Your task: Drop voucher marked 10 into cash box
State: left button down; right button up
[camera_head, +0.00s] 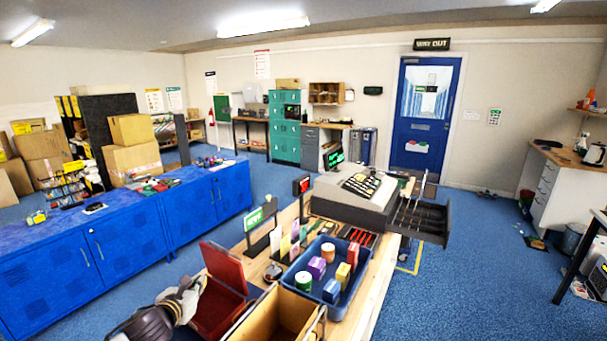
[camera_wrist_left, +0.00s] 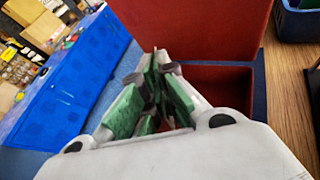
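The red cash box (camera_head: 215,312) stands with its lid (camera_head: 224,268) raised at the near left end of the wooden counter. Its open inside (camera_wrist_left: 222,84) also shows in the left wrist view. My left gripper (camera_head: 192,290) is beside and over the box's left part. In the left wrist view its green-padded fingers (camera_wrist_left: 154,62) come together at the tips, in front of the red lid. I cannot tell whether a thin card is between them. Several coloured cards (camera_head: 285,247) stand upright on the counter; their markings are unreadable. My right gripper is out of view.
A blue tray (camera_head: 342,306) with coloured blocks and rolls stands right of the cash box. An open cardboard carton (camera_head: 257,322) is at the near edge. A till (camera_head: 350,200) with an open drawer (camera_head: 421,217) stands farther back. Blue cabinets (camera_head: 125,245) line the left.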

pick_arm(q)
jog(key=c, duration=2.1)
grip_release()
jog(key=o, duration=0.5)
jog(key=shift+o, duration=0.2)
jog(key=shift+s, duration=0.1)
jog(key=v, duration=1.1)
jog(key=shift+s+r, duration=0.2)
jog(key=shift+s, duration=0.1)
jog(key=shift+a, duration=0.1)
